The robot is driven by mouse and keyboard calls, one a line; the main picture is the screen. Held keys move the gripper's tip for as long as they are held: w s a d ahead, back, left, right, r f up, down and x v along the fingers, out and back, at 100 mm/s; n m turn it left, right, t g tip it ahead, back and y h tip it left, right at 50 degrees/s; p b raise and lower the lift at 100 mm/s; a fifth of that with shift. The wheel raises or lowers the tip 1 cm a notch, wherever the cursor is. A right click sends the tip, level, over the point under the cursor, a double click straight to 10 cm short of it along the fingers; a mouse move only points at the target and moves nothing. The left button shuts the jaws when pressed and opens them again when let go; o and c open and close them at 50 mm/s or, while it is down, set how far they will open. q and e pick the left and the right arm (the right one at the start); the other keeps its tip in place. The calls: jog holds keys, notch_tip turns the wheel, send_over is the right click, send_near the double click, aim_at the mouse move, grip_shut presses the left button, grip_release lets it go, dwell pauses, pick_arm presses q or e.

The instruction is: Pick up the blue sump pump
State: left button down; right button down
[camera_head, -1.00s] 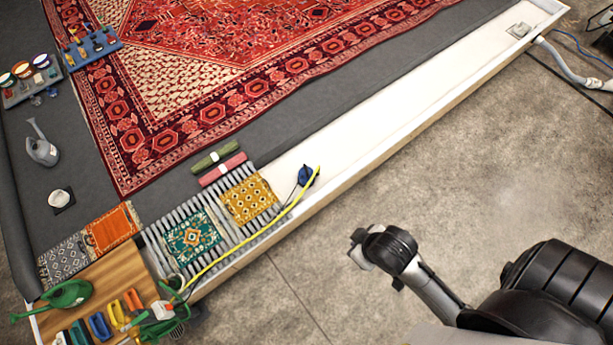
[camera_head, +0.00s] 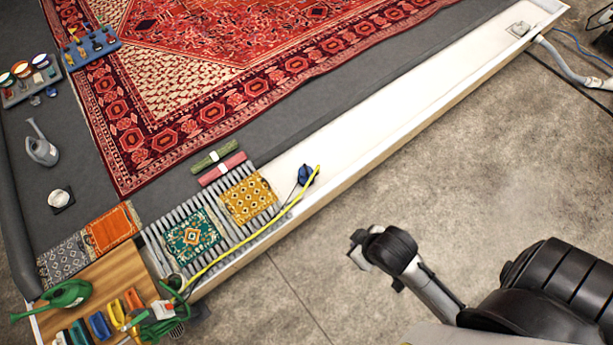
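The small blue sump pump (camera_head: 307,174) stands in the white trough at the pit's near edge, just right of the slatted rack. A yellow hose (camera_head: 262,229) runs past it down to the left, and a thin dark cord lies beside it. My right gripper (camera_head: 357,249) is over the bare floor, below and right of the pump and well apart from it. Its fingers are small and seen at an angle, so I cannot tell whether they are open; nothing shows in them. My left gripper is not in view.
The trough's raised rim (camera_head: 400,148) lies between my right arm and the pump. The slatted rack (camera_head: 215,200) holds small rug samples. The concrete floor (camera_head: 480,190) is clear.

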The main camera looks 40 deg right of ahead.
dwell(0.3)
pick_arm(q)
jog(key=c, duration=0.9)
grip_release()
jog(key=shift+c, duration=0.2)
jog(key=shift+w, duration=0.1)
